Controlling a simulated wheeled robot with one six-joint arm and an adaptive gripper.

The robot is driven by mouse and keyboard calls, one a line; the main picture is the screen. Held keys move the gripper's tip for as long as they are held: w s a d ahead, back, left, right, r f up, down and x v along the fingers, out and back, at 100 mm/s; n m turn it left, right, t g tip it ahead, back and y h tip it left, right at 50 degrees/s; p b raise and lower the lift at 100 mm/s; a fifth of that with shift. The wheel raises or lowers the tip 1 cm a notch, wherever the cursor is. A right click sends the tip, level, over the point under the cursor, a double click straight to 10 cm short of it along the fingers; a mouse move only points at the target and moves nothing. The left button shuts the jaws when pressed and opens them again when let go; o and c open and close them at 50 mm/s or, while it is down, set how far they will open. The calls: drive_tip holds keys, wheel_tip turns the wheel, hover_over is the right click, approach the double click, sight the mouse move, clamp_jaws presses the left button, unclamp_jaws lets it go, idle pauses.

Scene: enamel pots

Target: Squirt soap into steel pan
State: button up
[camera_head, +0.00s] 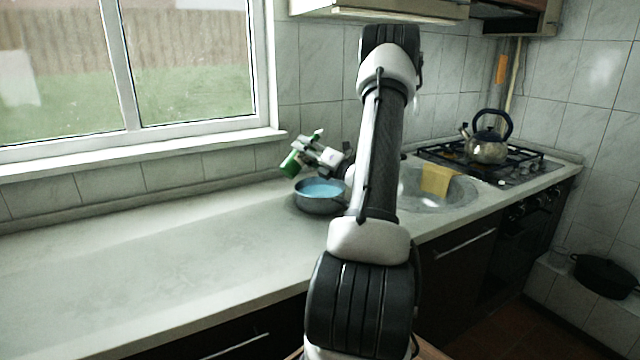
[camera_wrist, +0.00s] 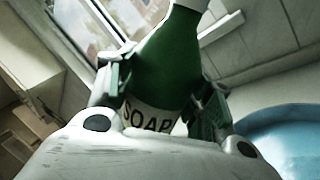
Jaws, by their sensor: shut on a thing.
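A green soap bottle (camera_wrist: 166,60) with a white label reading "SOAP" is held between the fingers of my gripper (camera_wrist: 160,95) in the wrist view. In the head view the bottle (camera_head: 291,163) is tilted, above the left rim of the steel pan. My gripper (camera_head: 316,152) is shut on it there. The steel pan (camera_head: 320,207) stands on the counter beside the sink, with a blue inside or contents. Part of the blue area of the pan (camera_wrist: 285,135) shows at the lower right of the wrist view. No soap stream can be made out.
The pale counter (camera_head: 150,255) is clear to the left. A sink (camera_head: 440,196) with a yellow cloth (camera_head: 437,179) over it lies to the right. A kettle (camera_head: 487,148) stands on the gas hob (camera_head: 530,163). A window (camera_head: 190,70) and tiled wall stand behind.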

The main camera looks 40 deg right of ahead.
drive_tip(key=shift+a+r+m+t+h, duration=0.15)
drive_tip(key=shift+r+m, duration=0.25)
drive_tip(key=shift+r, duration=0.3)
drive_tip(key=shift+a+r+m+t+h, duration=0.15)
drive_tip(key=shift+r+m, duration=0.25)
drive_tip(key=shift+r, duration=0.25)
idle(0.9)
drive_tip(key=shift+a+r+m+h+p, duration=0.25)
drive_tip(key=shift+r+m+p, duration=0.4)
drive_tip(key=shift+r+m, duration=0.35)
idle(2.0)
drive_tip(key=shift+s+a+f+m+h, duration=0.1)
drive_tip(key=shift+a+f+m+h, duration=0.15)
drive_tip(key=shift+f+m, duration=0.25)
drive_tip(key=shift+a+f+m+h, duration=0.1)
drive_tip(key=shift+f+m+h, duration=0.1)
drive_tip(key=shift+f+m, duration=0.3)
idle(1.8)
